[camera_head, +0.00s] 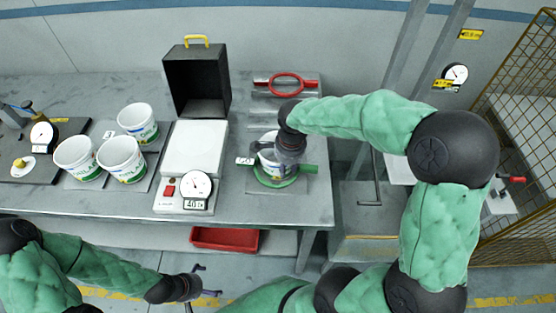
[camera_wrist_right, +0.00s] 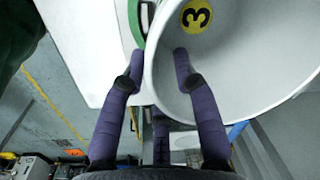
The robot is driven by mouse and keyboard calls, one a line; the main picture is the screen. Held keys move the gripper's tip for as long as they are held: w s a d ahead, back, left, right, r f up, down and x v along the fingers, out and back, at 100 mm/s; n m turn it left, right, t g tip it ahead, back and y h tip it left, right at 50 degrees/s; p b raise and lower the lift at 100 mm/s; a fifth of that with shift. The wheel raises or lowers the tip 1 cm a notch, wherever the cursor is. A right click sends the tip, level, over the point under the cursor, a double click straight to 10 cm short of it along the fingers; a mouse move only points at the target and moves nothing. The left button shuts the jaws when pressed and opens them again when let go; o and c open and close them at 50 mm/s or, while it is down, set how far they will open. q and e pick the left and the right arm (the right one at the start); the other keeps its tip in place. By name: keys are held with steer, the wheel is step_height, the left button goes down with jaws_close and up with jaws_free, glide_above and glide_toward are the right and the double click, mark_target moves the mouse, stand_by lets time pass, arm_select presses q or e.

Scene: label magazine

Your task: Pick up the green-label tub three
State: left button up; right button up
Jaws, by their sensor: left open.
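A white tub (camera_head: 268,153) stands in a green ring (camera_head: 275,181) on a grey plate at the right of the table, partly hidden by my right gripper (camera_head: 284,158). In the right wrist view the tub's inside (camera_wrist_right: 240,70) shows a round yellow sticker with a black 3. My right gripper (camera_wrist_right: 158,68) has its fingers apart, one inside the tub and one outside, with the wall between them. Contact with the wall is not clear. My left gripper (camera_head: 198,283) is open and empty, low in front of the table.
Several white tubs (camera_head: 122,158) with green-and-blue labels stand on a plate at left. A scale (camera_head: 194,146) with a dial stands mid-table, before an open black box (camera_head: 197,82). A red-handled device (camera_head: 287,84) lies behind; a red tray (camera_head: 226,239) sits below.

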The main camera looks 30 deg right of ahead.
mark_target(285, 178)
steer(key=f, duration=0.3)
steer(key=shift+w+f+b, duration=0.15)
steer(key=shift+w+b, duration=0.05)
steer(key=shift+b, duration=0.1)
jaws_close()
